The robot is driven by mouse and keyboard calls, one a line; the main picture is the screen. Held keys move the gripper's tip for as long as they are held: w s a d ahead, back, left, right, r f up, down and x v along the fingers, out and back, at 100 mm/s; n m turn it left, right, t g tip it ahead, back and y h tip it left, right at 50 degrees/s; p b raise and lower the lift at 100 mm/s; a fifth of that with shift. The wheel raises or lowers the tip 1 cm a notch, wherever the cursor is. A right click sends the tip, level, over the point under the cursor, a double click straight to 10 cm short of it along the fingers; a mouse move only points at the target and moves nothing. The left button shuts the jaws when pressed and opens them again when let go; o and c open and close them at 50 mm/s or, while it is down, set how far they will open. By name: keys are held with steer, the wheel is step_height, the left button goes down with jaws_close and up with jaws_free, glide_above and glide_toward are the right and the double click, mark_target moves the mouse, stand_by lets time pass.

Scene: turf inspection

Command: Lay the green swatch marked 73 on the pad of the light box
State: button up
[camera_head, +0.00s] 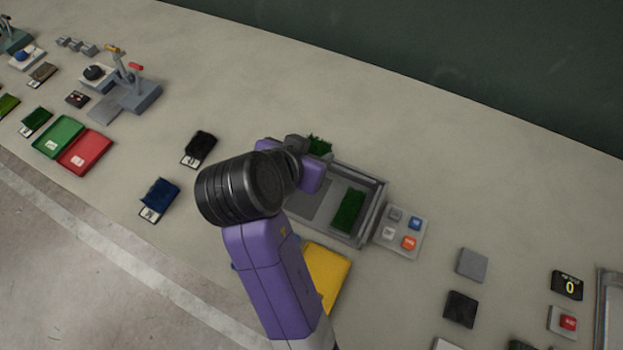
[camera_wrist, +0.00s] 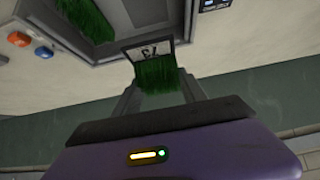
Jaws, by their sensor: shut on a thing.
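My gripper (camera_wrist: 160,95) is shut on a green swatch (camera_wrist: 158,76) with a white tag, whose dark figures look like an upside-down 73. In the head view the held swatch (camera_head: 319,146) shows as a green tuft behind my wrist, near the far side of the light box (camera_head: 377,213). My arm hides part of the box. A grey bare area (camera_head: 312,203) shows inside it at left, and another green piece (camera_head: 348,211) lies at right. The wrist view also shows this piece (camera_wrist: 88,18). The held swatch appears above the surfaces; its exact height is unclear.
A button panel (camera_head: 403,231) adjoins the box's right side. A yellow tray (camera_head: 328,273) lies in front, partly behind my arm. A black swatch (camera_head: 200,147) and a blue swatch (camera_head: 160,194) lie to the left. Green (camera_head: 58,137) and red (camera_head: 85,152) trays are farther left. The back right tabletop is clear.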

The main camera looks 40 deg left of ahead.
step_height(320, 180, down, 12)
steer(key=shift+f+p, duration=0.15)
steer(key=shift+p, duration=0.3)
steer(key=shift+f, duration=0.1)
steer(key=o, duration=1.4)
steer(key=b+v, duration=0.1)
steer(key=v, duration=1.1)
